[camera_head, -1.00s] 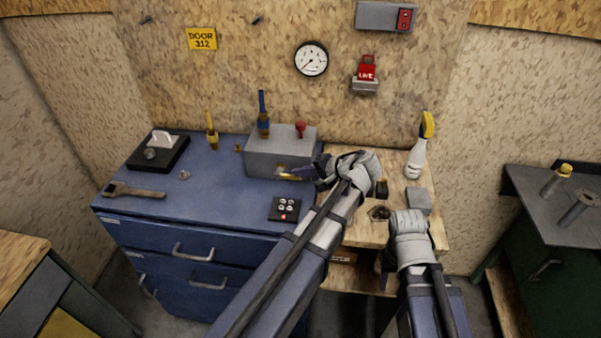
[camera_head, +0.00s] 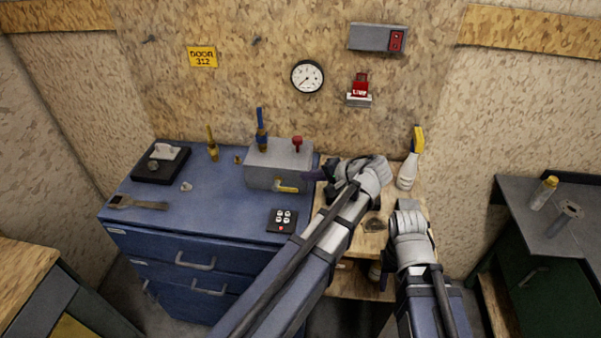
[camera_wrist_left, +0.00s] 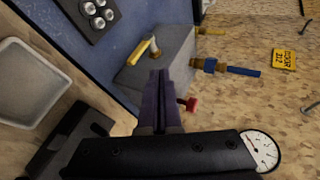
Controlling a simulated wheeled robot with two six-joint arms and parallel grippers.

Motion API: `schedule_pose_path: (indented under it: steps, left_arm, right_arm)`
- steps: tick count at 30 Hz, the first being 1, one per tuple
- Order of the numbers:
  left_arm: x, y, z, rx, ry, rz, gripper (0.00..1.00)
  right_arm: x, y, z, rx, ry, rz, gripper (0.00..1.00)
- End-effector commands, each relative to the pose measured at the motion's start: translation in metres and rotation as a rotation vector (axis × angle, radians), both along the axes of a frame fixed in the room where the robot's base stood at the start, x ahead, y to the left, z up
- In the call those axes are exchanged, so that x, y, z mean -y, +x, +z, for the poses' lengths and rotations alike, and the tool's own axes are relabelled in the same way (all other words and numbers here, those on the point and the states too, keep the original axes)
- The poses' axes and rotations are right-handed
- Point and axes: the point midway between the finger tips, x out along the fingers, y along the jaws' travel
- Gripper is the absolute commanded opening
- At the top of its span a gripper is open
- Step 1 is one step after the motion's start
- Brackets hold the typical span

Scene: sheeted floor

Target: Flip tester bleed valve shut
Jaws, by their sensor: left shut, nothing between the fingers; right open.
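The tester is a grey box (camera_head: 262,172) on the blue bench. A yellow lever (camera_head: 287,188) lies roughly sideways across its front face; it also shows in the left wrist view (camera_wrist_left: 138,53), beside a brass fitting. My left gripper (camera_head: 312,176) is shut and empty at the box's right end, apart from the yellow lever. Its dark fingers (camera_wrist_left: 160,78) show in the wrist view. My right gripper (camera_head: 400,265) is lower right, its fingers mostly hidden.
A yellow-handled valve (camera_head: 212,145) stands left of the box. A black button pad (camera_head: 282,220) lies in front, and a wrench (camera_head: 138,204) at the left. A spray bottle (camera_head: 409,167) stands right. A gauge (camera_head: 307,76) hangs above.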

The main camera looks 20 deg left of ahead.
Motion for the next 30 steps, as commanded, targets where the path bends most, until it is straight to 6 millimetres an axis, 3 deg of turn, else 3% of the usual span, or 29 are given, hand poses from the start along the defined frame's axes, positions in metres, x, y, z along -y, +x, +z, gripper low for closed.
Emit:
schedule_pose_path:
  steps: [1, 6, 12, 30]
  left_arm:
    - [0.011, -0.002, 0.010, -0.001, 0.000, -0.003, 0.00]
    - [0.034, -0.006, 0.021, 0.000, 0.001, -0.002, 0.00]
    - [0.048, -0.010, 0.026, 0.000, 0.001, 0.000, 0.00]
    - [0.050, -0.012, 0.025, -0.001, -0.004, 0.002, 0.00]
  right_arm:
    - [0.000, 0.000, 0.010, 0.000, 0.000, 0.000, 0.50]
    - [0.000, 0.000, 0.021, 0.000, 0.000, 0.000, 0.50]
    - [0.000, 0.000, 0.026, 0.000, 0.000, 0.000, 0.50]
    - [0.000, 0.000, 0.026, 0.000, 0.000, 0.000, 0.50]
